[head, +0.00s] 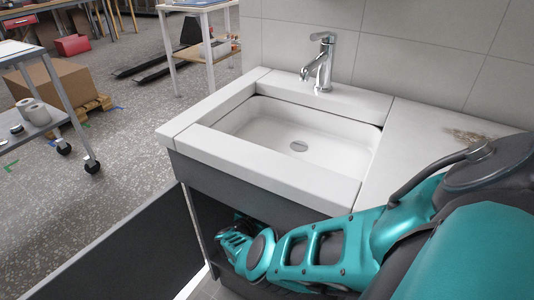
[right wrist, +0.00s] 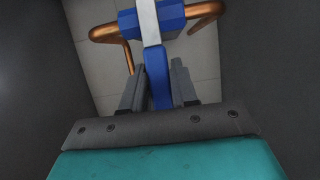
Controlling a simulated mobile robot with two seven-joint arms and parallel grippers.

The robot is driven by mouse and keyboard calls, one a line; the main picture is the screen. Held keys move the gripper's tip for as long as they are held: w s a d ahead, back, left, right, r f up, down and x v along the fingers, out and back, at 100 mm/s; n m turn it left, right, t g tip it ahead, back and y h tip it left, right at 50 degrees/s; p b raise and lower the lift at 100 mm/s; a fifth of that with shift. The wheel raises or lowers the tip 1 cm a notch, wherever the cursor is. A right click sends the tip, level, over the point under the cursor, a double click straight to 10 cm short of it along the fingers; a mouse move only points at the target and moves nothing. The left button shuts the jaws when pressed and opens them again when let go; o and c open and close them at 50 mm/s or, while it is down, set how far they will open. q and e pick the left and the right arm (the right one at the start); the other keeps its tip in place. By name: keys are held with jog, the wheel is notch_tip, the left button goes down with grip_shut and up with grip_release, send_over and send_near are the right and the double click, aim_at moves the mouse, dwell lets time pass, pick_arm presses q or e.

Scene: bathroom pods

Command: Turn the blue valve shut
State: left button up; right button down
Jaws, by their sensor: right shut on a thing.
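In the right wrist view, the blue valve (right wrist: 172,17) sits on copper pipes, with a blue handle (right wrist: 157,76) that points toward my gripper. A pale grey part (right wrist: 148,22) lies across the valve body. My right gripper (right wrist: 158,85) has its two grey fingers on either side of the blue handle and is shut on it. In the head view my teal right arm reaches into the open cabinet (head: 195,215) under the sink. The arm and cabinet hide the valve and the right fingertips there. My left gripper shows in neither view.
The white sink (head: 300,145) with its chrome tap (head: 320,62) stands above the cabinet. Dark cabinet walls flank my right gripper closely on both sides. A dark panel (head: 110,255) stands at the lower left. A trolley (head: 50,120) and a cardboard box (head: 65,88) stand on the floor farther left.

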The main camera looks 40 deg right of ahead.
jog(key=shift+w, duration=0.15)
dwell(0.3)
jog(key=c, duration=1)
grip_release()
jog(key=shift+o, duration=0.2)
jog(key=shift+a, duration=0.2)
jog(key=p+v, duration=0.5)
jog(key=v, duration=0.7)
jog(key=shift+a+p, duration=0.3)
jog(key=shift+p, duration=0.05)
